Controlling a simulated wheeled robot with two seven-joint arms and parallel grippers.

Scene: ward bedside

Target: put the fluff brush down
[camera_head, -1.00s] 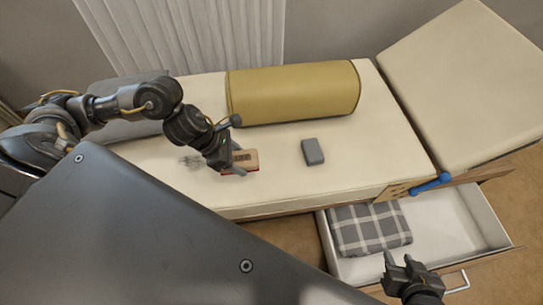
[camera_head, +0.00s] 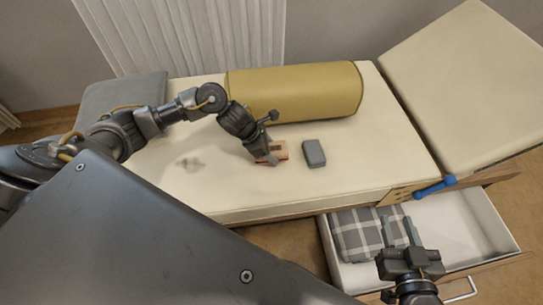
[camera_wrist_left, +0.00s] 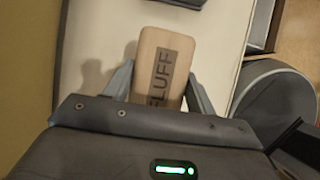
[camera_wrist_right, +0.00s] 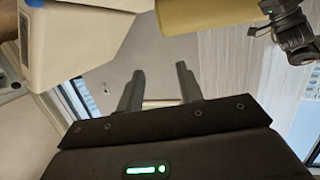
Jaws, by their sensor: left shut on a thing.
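The fluff brush (camera_head: 281,150) is a small wooden block with red along its underside. In the left wrist view its top (camera_wrist_left: 162,62) reads FLUFF. My left gripper (camera_head: 266,159) is shut on it, one finger along each side. The brush is at the cream couch top (camera_head: 375,140), just left of a grey block (camera_head: 313,153). I cannot tell whether it touches the surface. A faint grey patch of fluff (camera_head: 190,163) lies on the couch to the left. My right gripper (camera_head: 400,235) is open and empty above the drawer, its fingers apart in the right wrist view (camera_wrist_right: 160,88).
A mustard bolster (camera_head: 295,92) lies along the back of the couch. The open white drawer (camera_head: 455,230) at the front holds a grey checked cloth (camera_head: 350,235). A blue handle-like bar (camera_head: 435,187) is at the couch's front edge. The couch right of the grey block is clear.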

